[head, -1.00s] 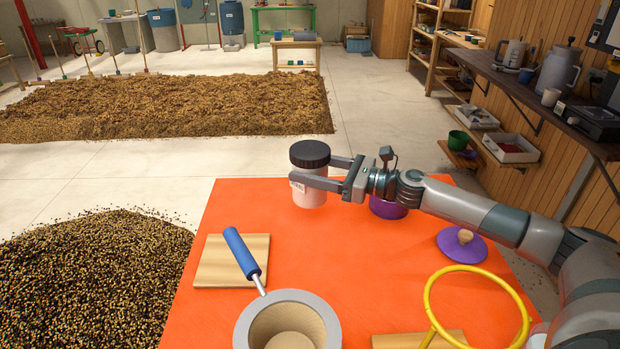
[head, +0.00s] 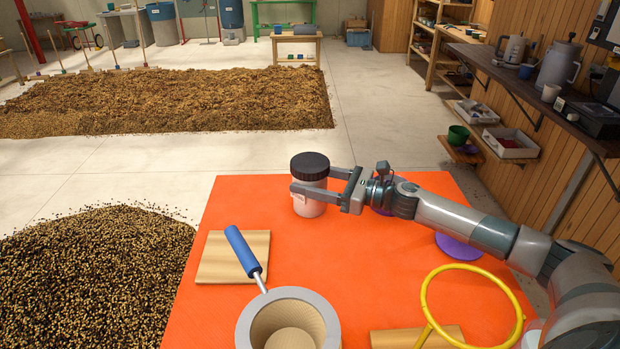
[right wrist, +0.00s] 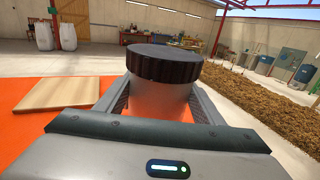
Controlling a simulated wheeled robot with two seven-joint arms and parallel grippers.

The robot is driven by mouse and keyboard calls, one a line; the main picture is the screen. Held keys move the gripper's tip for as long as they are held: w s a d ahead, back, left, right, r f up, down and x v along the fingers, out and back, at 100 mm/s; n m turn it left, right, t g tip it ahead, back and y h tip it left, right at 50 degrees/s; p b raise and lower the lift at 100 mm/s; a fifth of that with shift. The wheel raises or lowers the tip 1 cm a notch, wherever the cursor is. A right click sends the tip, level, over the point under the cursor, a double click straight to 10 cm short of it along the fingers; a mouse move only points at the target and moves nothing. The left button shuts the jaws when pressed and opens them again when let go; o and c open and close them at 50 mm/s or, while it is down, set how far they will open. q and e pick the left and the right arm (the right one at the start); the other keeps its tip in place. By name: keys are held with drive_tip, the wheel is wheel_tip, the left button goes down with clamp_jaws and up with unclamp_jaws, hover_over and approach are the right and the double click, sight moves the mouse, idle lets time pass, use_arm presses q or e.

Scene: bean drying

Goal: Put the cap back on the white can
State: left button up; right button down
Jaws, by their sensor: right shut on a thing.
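The white can (head: 309,206) stands upright near the back edge of the orange table, at least as far as I can tell; a small gap under it would be hard to see. The black ribbed cap (head: 310,166) sits level on top of the can. In the right wrist view the cap (right wrist: 165,63) covers the top of the can (right wrist: 160,99), and I cannot tell if it is fully seated. My right gripper (head: 313,187) is shut on the can's body, just below the cap, with one finger on each side. My left gripper is not in view.
On the orange table (head: 370,265) are a blue-handled tool (head: 242,250), a wooden board (head: 218,262), a grey-rimmed pot (head: 326,305), and a yellow ring (head: 424,297). A purple lid (head: 458,247) and another purple thing are partly behind my right arm. The table's middle is clear.

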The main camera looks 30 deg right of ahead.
drive_tip(key=shift+f, duration=0.15)
drive_tip(key=c, duration=0.5)
unclamp_jaws()
drive_tip(key=shift+r, duration=0.2)
drive_tip(key=shift+s+d+f, duration=0.15)
drive_tip(key=shift+s, duration=0.05)
drive_tip(key=shift+s+d+f+b, duration=0.1)
drive_tip(key=shift+s+d+b, duration=0.35)
drive_tip(key=shift+s+b, duration=0.1)
drive_tip(key=b+v, duration=0.3)
drive_tip(key=v, duration=0.3)
drive_tip(key=shift+s+d, duration=0.2)
drive_tip(key=shift+b+v, duration=0.65)
drive_tip(key=shift+v, duration=1.15)
